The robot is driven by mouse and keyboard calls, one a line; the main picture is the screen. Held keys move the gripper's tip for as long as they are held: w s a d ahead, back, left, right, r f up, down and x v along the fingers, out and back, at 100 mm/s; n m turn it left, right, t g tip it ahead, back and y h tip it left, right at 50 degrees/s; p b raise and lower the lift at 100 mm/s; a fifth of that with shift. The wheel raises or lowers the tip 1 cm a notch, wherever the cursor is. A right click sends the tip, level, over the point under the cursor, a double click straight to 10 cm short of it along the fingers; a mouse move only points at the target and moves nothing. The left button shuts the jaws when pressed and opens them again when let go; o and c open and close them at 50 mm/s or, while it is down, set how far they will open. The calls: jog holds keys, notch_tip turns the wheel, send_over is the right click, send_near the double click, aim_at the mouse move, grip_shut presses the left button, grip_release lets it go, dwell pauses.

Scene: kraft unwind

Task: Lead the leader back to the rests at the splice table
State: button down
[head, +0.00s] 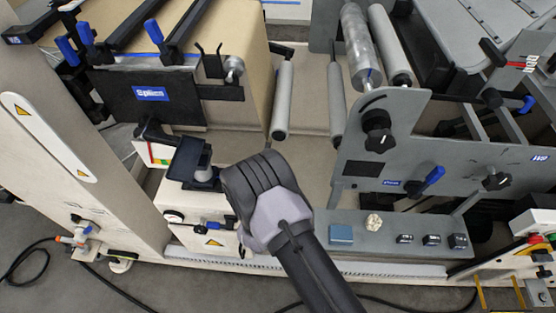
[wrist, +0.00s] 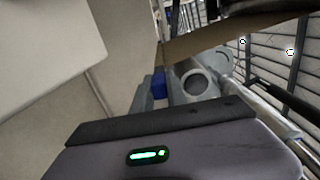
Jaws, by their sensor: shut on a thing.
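My gripper (head: 258,185) shows from behind in the head view, low in front of the machine, right of a small black bracket. Its fingertips are hidden there by its own body. In the wrist view the gripper body with a green light (wrist: 148,156) fills the bottom. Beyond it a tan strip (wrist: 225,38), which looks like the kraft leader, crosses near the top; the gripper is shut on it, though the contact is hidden. The splice table (head: 130,100), a black panel with a blue "Splice" label, is at upper left. Two upright black prongs (head: 210,62), possibly the rests, stand at its right end.
Grey rollers (head: 283,100) hang right of the splice table. A grey side plate with black knobs (head: 377,135) stands at right. Cables (head: 90,285) lie on the floor.

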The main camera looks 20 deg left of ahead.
jog(key=shift+a, duration=0.15)
jog(key=shift+s, duration=0.1)
notch_tip(320, 180, up, 16)
jog(key=a+p, duration=0.1)
jog(key=p, duration=0.4)
jog(key=shift+s+a+p, duration=0.25)
jog(key=shift+a+p, duration=0.1)
jog(key=shift+r, duration=0.1)
notch_tip(320, 180, up, 22)
jog(key=p, duration=0.4)
dwell(0.5)
jog(key=shift+a, duration=0.1)
